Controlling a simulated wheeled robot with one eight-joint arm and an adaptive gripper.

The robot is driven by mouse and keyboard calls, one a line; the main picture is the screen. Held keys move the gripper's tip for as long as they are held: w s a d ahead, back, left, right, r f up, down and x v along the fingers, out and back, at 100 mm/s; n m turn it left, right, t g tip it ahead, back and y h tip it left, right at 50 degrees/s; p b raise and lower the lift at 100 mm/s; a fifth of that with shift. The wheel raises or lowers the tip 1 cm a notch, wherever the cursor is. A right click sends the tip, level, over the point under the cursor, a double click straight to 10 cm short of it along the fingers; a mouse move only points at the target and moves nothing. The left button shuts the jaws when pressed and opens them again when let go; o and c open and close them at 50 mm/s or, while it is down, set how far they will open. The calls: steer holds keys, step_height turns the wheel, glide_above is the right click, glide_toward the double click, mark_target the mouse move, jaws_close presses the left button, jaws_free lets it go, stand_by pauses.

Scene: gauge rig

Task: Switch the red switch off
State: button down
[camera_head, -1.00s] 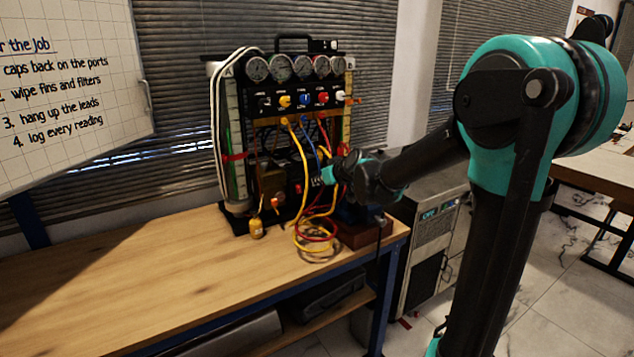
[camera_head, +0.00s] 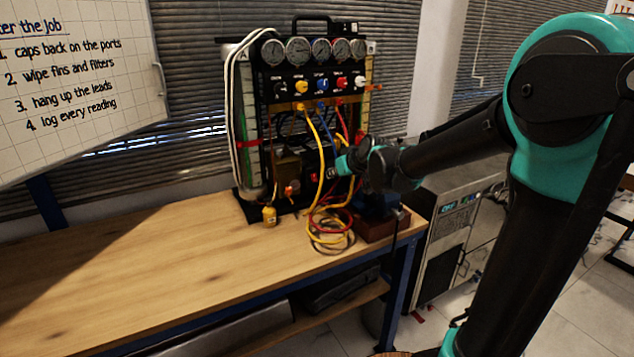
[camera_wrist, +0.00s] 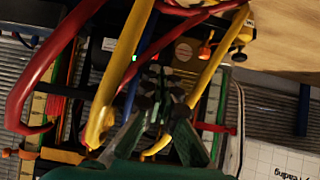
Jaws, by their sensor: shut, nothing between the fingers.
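The gauge rig (camera_head: 313,83) stands upright on the bench, with a row of gauges, coloured knobs and looped hoses. A small red spot (camera_head: 331,173), which may be the red switch, shows low on the rig beside the yellow hose. Its position cannot be read. My gripper (camera_head: 340,166) is just right of that spot; whether it touches is unclear. In the wrist view my gripper (camera_wrist: 162,85) is shut and empty, pointing at the rig's lower face. A small green light (camera_wrist: 134,57) glows left of the fingertips. I cannot make out the switch in that view.
Yellow hoses (camera_wrist: 118,75) and a red hose (camera_wrist: 45,75) hang close around my gripper in the wrist view. The left side of the wooden bench (camera_head: 130,270) is clear.

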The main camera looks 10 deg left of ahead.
mark_target(313, 182)
steer(key=x, duration=1.3)
steer(key=shift+w+a+f, duration=0.1)
steer(key=shift+a, duration=0.05)
steer(key=shift+w+a+f+t+y, duration=0.1)
steer(key=shift+w+f+t+y, duration=0.1)
steer(key=shift+f+t+y, duration=0.25)
steer(key=shift+r, duration=0.85)
